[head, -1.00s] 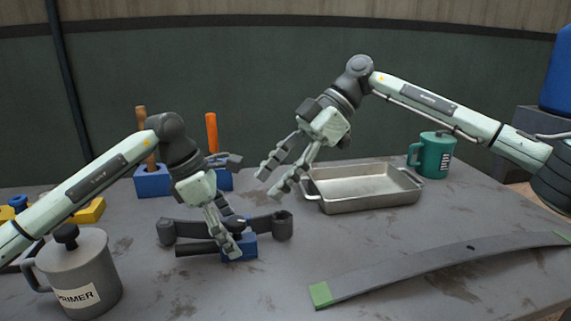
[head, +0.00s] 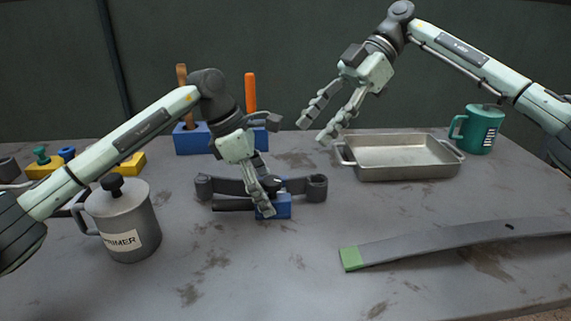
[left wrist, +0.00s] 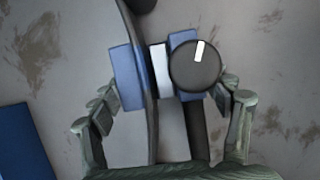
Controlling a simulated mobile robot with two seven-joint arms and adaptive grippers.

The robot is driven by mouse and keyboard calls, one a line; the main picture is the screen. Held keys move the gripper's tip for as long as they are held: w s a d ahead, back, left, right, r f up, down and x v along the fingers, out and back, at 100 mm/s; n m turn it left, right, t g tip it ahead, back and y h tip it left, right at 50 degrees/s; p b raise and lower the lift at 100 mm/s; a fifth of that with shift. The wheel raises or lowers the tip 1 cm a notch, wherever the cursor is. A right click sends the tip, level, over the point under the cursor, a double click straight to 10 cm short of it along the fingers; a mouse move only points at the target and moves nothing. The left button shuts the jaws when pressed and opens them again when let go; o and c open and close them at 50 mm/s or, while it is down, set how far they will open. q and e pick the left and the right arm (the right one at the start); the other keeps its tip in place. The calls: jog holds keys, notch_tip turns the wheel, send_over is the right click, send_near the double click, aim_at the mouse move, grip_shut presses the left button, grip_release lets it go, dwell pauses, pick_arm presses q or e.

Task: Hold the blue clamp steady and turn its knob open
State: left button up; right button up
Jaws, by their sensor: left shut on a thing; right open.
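The blue clamp (head: 282,208) sits on the table around a short dark curved bar (head: 315,188). In the left wrist view the clamp (left wrist: 124,80) has blue jaws on both sides of the bar, a white strip, and a round dark knob (left wrist: 195,66) with a white mark, tilted slightly right of vertical. My left gripper (head: 266,198) is shut on the clamp, its fingers partly hiding it in the head view. The knob is hard to make out there. My right gripper (head: 314,130) is open and empty, raised behind the clamp and left of the metal tray.
A metal tray (head: 400,174) and green mug (head: 479,130) stand back right. A long green-tipped spring (head: 440,245) lies front right. A grey primer can (head: 125,220) stands left; blue holders with handled tools (head: 192,140) stand behind. The front middle of the table is clear.

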aim_at(273, 179)
jog(key=x, duration=1.2)
jog(key=c, duration=1.1)
jog(key=shift+n, duration=0.3)
